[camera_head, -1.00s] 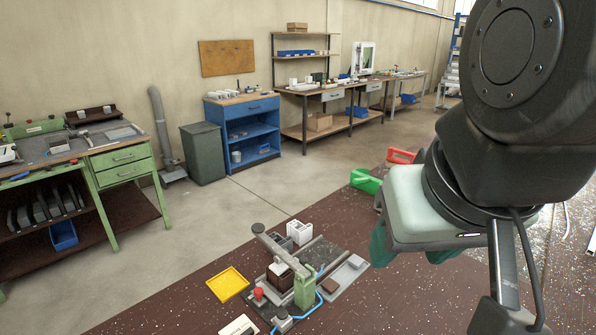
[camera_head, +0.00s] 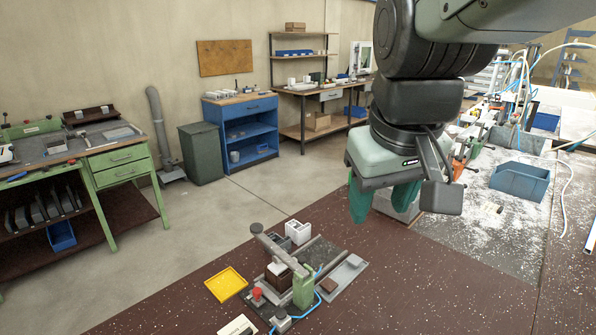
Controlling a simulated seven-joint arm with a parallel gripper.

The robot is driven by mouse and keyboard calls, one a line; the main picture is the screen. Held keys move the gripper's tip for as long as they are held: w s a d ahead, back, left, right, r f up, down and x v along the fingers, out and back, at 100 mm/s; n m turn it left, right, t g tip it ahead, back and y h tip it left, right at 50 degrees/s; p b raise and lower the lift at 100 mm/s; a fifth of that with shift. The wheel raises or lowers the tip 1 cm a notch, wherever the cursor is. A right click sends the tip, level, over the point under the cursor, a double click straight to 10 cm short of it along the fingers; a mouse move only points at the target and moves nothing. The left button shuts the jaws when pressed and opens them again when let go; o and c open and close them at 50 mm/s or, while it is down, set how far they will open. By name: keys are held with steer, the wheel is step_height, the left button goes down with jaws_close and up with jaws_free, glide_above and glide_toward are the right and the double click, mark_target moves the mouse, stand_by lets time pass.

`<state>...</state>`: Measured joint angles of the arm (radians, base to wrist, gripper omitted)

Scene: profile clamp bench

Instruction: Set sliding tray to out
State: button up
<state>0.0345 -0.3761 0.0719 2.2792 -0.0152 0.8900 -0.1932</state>
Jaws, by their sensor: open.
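The clamp fixture (camera_head: 303,289) stands on the dark red speckled bench at the lower middle, with a green upright post and a grey lever arm. A light grey flat tray (camera_head: 350,268) lies along its right side, with a small brown block (camera_head: 328,285) on its near part. This looks like the sliding tray; I cannot tell its exact slide position. My gripper (camera_head: 378,201) has green fingers that point down. It is open and apart from the fixture, above and to the right of the tray. I see nothing between the fingers.
A yellow tray (camera_head: 227,284) lies left of the fixture, and white blocks (camera_head: 298,231) stand behind it. A red button (camera_head: 257,293) and blue hose are at its near side. A blue bin (camera_head: 519,180) stands at the right. The bench right of the fixture is clear.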

steer(key=w+a+f+n, duration=0.1)
steer(key=w+f+n, duration=0.2)
steer(key=w, duration=0.5)
steer(key=n+g+y, duration=0.2)
steer(key=n+y, duration=0.2)
steer(key=n, duration=0.4)
glide_above(303, 259)
steer(key=s+d, duration=0.2)
steer(key=d, duration=0.2)
step_height(303, 259, down, 28)
steer(key=x, duration=0.9)
steer(key=shift+a+f, duration=0.3)
jaws_close()
steer(key=shift+w, duration=0.1)
